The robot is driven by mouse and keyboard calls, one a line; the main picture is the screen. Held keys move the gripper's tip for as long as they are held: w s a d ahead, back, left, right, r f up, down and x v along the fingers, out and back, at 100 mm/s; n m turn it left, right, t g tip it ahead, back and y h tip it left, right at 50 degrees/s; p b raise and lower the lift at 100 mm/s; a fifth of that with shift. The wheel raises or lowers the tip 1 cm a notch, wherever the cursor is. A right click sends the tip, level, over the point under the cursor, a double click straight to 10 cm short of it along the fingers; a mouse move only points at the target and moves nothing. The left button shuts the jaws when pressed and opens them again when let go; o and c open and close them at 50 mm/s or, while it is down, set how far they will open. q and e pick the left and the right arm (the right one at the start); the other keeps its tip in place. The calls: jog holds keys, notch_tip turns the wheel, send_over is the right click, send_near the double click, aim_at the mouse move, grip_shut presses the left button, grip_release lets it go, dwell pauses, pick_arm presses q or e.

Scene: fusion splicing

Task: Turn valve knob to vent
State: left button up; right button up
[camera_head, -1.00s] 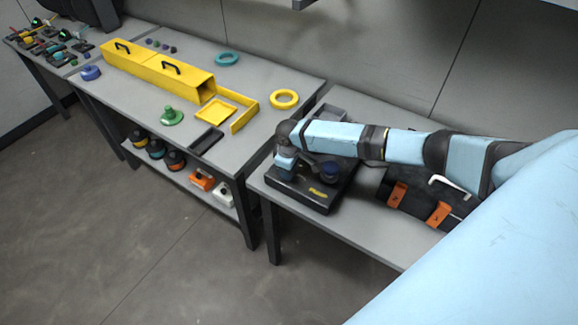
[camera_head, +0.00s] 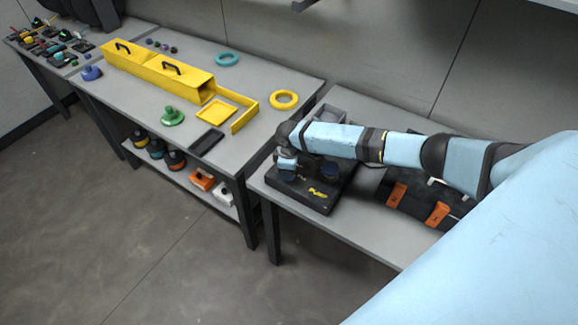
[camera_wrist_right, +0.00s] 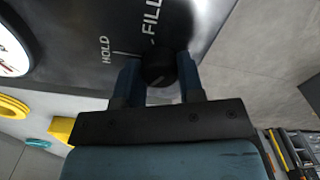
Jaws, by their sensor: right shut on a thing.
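A round black valve knob (camera_wrist_right: 158,65) sits on a dark panel (camera_wrist_right: 85,62) in the right wrist view. The printed words HOLD and FILL stand beside the knob with short white marks; I see no VENT label. My right gripper (camera_wrist_right: 159,72) is shut on the knob, one blue finger on each side. In the head view, my right gripper (camera_head: 287,164) points down at the black valve unit (camera_head: 310,194) on the right table, and the knob is hidden there. My left gripper is not in view.
A white-faced gauge (camera_wrist_right: 10,50) is beside the knob. Behind the unit is a grey tray (camera_head: 333,113); to its right lies a dark case with orange latches (camera_head: 437,213).

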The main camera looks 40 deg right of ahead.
jog(key=o, duration=0.9)
notch_tip(320, 180, up, 14)
jog(key=shift+f+b, duration=0.1)
jog(key=shift+b, duration=0.45)
